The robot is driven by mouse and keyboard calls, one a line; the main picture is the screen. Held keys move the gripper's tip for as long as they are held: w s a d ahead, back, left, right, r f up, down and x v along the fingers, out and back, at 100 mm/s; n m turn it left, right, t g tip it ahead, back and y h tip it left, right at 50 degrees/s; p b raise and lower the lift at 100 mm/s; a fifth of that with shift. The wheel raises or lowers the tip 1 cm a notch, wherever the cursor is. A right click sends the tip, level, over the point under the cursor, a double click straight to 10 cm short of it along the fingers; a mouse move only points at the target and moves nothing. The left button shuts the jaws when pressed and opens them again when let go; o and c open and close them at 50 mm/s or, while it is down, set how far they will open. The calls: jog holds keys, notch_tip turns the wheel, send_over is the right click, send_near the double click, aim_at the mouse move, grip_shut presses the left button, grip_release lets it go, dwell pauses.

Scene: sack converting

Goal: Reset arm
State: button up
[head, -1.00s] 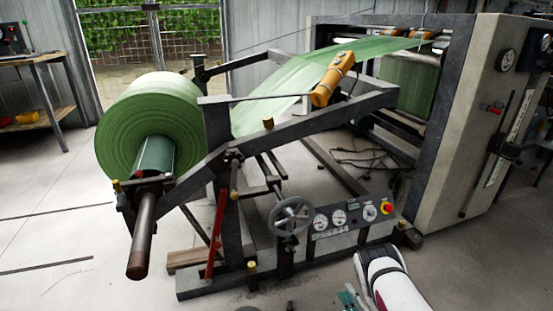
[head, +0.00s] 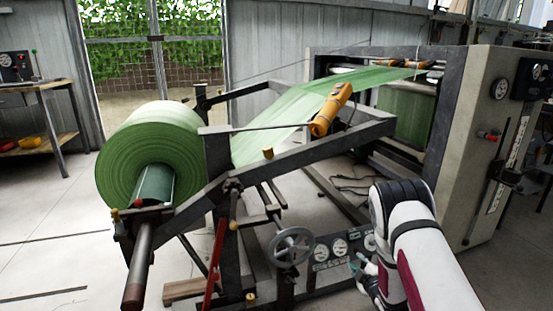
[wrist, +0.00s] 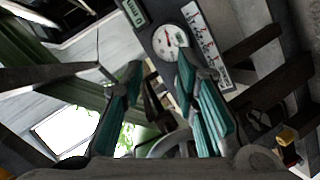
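My gripper (wrist: 158,85) shows in the wrist view with its two teal-padded fingers apart and nothing between them. Behind the gap are a round white gauge (wrist: 170,42) and part of the control panel. In the head view my white and dark arm rises from the bottom right, and my gripper (head: 362,275) is partly hidden beside it, in front of the control panel (head: 325,258). The arm covers the panel's right end, so the red button there is hidden.
The unwind stand holds a large green roll (head: 150,150) on a bar jutting forward. A handwheel (head: 291,246) and a red lever (head: 214,262) are close by. The machine cabinet (head: 465,150) stands right. A bench (head: 40,110) is at far left. Floor at the left is clear.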

notch_tip(320, 180, up, 15)
jog(key=m+g+h, duration=0.2)
jog(key=m+g, duration=0.1)
jog(key=m, duration=0.1)
jog(key=s+a+r+m+g, duration=0.1)
jog(key=s+r+m+g, duration=0.3)
jog(key=s+r, duration=0.85)
jog(key=s+a+r+m+g+p, duration=0.1)
jog(key=s+a+r+m+g, duration=0.2)
jog(key=s, duration=1.1)
jog(key=s+a+r+m+g+y, duration=0.15)
jog(key=s+r, duration=0.25)
jog(key=s, duration=1.1)
jog(key=s+a+r+m+g+p, duration=0.1)
jog(key=s+a+r+g, duration=0.25)
jog(key=s, duration=1.05)
notch_tip(320, 180, up, 39)
jog(key=t+p, duration=0.4)
jog(key=p, duration=3.3)
jog(key=shift+d+r+t, duration=0.15)
jog(key=shift+r+t, duration=0.05)
jog(key=shift+t, duration=0.2)
